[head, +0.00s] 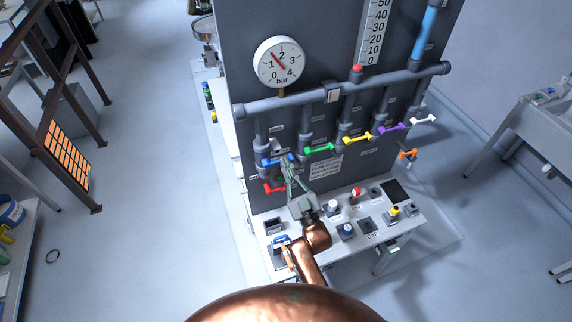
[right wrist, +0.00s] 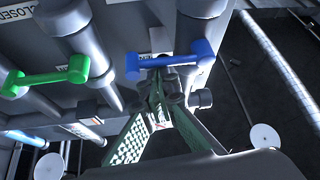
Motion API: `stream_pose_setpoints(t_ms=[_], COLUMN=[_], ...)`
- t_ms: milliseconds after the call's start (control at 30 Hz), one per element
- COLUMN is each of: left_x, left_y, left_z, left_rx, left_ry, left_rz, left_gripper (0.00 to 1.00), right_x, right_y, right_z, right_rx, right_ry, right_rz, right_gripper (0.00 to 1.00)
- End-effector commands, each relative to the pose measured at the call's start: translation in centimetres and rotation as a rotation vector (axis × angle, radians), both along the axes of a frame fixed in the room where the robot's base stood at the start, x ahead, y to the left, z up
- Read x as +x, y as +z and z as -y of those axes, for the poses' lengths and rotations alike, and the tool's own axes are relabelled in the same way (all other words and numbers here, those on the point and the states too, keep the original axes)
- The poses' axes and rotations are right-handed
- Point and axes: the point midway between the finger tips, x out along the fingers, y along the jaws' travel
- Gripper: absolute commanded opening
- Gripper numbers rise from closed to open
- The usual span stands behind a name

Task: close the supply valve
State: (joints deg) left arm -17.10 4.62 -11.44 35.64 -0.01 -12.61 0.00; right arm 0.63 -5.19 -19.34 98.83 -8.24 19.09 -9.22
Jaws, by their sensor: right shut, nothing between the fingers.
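I cannot read which valve is the supply valve. A row of valve levers hangs under the grey pipe (head: 330,96). The blue lever (head: 272,161) is at the left end and lies roughly level; in the right wrist view it (right wrist: 190,58) spans just above my fingertips. My right gripper (head: 287,163) is shut and empty, its fingertips (right wrist: 166,88) close under the blue lever; I cannot tell whether they touch it. The green lever (head: 320,149) is to the right and also shows in the wrist view (right wrist: 45,77). My left gripper is not in view.
Yellow (head: 357,138), purple (head: 391,127) and white (head: 423,121) levers continue rightward. A red lever (head: 273,188) sits below the blue one, and an orange one (head: 407,154) at the right. A gauge (head: 279,62) is above. A control desk (head: 325,226) with knobs stands below.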

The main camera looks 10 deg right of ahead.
Motion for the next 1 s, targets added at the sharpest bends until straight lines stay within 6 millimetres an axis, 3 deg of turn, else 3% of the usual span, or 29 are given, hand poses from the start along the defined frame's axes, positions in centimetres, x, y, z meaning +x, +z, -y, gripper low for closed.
stream_pose_setpoints(t_ms=[367,767,833,1000], left_x=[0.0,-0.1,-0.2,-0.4], left_y=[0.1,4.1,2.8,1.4], left_z=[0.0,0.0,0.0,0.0], left_rx=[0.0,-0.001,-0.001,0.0], left_ry=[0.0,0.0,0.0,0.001], left_rz=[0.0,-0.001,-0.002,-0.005], left_gripper=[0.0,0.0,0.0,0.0], right_x=[0.0,-0.5,-1.7,-4.5], right_y=[-0.1,4.5,2.8,0.9], right_z=[0.0,-0.2,0.1,0.9], right_rx=[-0.002,-0.001,-0.001,-0.002], right_ry=[0.001,0.007,0.005,0.004], right_rz=[-0.006,0.0,-0.004,-0.005], right_gripper=[0.0,0.0,0.0,0.0])
